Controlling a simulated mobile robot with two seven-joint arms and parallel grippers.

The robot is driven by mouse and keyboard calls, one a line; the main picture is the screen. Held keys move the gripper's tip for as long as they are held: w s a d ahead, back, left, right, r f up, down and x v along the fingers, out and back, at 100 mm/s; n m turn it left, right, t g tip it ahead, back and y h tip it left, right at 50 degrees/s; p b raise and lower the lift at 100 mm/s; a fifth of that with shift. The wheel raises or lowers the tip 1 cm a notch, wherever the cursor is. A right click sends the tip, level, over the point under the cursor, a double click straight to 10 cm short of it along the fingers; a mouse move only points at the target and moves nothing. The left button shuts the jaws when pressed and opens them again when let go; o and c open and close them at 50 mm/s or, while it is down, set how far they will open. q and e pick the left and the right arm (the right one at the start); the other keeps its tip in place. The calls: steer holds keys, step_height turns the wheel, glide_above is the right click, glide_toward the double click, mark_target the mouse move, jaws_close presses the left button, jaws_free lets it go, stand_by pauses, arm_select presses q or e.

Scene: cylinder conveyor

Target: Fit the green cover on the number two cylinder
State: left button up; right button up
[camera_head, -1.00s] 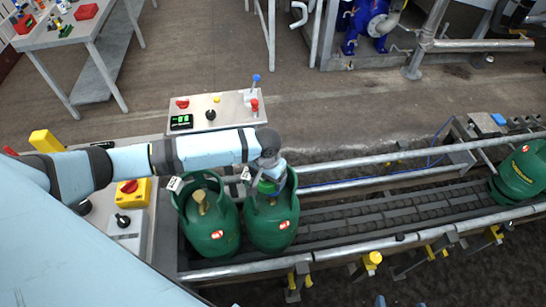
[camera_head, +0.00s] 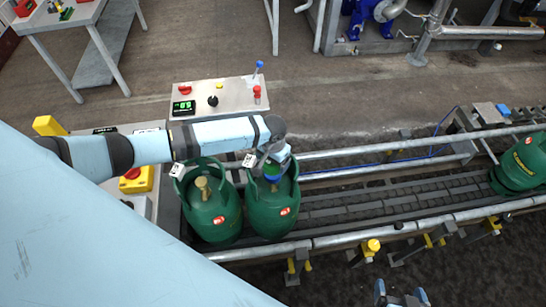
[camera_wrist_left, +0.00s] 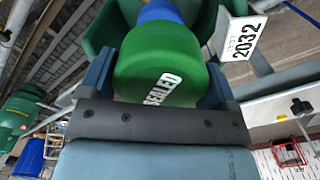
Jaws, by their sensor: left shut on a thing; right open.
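My left gripper (camera_head: 274,172) is shut on the green cover (camera_head: 272,179), inside the collar of the second green cylinder from the left (camera_head: 272,216). In the left wrist view the cover (camera_wrist_left: 160,72) is between the fingers, with a "SEALED" label and a blue part (camera_wrist_left: 160,11) beyond it. I cannot tell whether the cover is seated on the valve, which is hidden. The left cylinder (camera_head: 214,217) stands beside it with a bare brass valve (camera_head: 203,187). My right gripper (camera_head: 400,296) is open and empty at the bottom edge, partly cut off.
The cylinders stand on a conveyor (camera_head: 350,215) between metal rails. Another green cylinder (camera_head: 520,165) is at the far right. A control panel (camera_head: 215,98) with a lit display and levers is behind. The conveyor between the second and far-right cylinders is clear.

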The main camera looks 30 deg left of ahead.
mark_target(273, 166)
arm_select(q)
step_height(273, 166, down, 2)
steer(key=shift+b, duration=0.35)
steer(key=shift+f+b, duration=0.35)
steer(key=shift+f, duration=0.35)
steer(key=shift+p, duration=0.9)
stand_by(0.8)
steer(key=shift+f+b, duration=1.05)
steer(key=shift+f, duration=1.4)
steer(key=o, duration=0.7)
steer(key=shift+o, duration=0.2)
